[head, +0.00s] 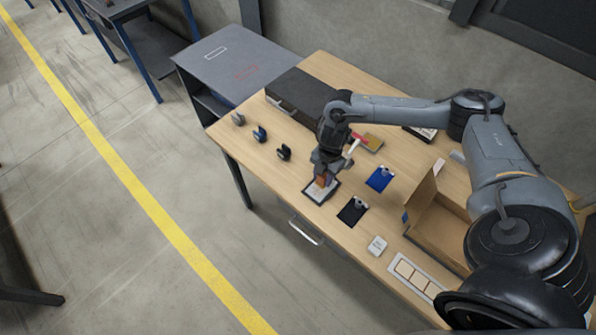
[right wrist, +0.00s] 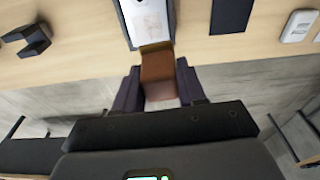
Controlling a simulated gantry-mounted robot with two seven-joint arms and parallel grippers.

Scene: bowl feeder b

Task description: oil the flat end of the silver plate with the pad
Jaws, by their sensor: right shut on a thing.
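My right gripper (head: 321,178) points down over the front of the wooden table and is shut on a brown block-like pad (right wrist: 157,68). The pad also shows as an orange-brown patch between the fingers in the head view (head: 321,181). Under it lies a pale, silvery rectangular plate (head: 316,193) with a dark border. In the right wrist view the plate (right wrist: 148,22) has faint reddish marks on its face, and the pad overlaps its near end. I cannot tell whether pad and plate touch. My left gripper is not in view.
Blue (head: 380,179) and black (head: 352,212) mats with small metal parts lie right of the plate. A small white box (head: 377,245), a white framed strip (head: 416,277) and an open cardboard box (head: 437,225) are farther right. Several dark clip-like parts (head: 283,153) stand at left.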

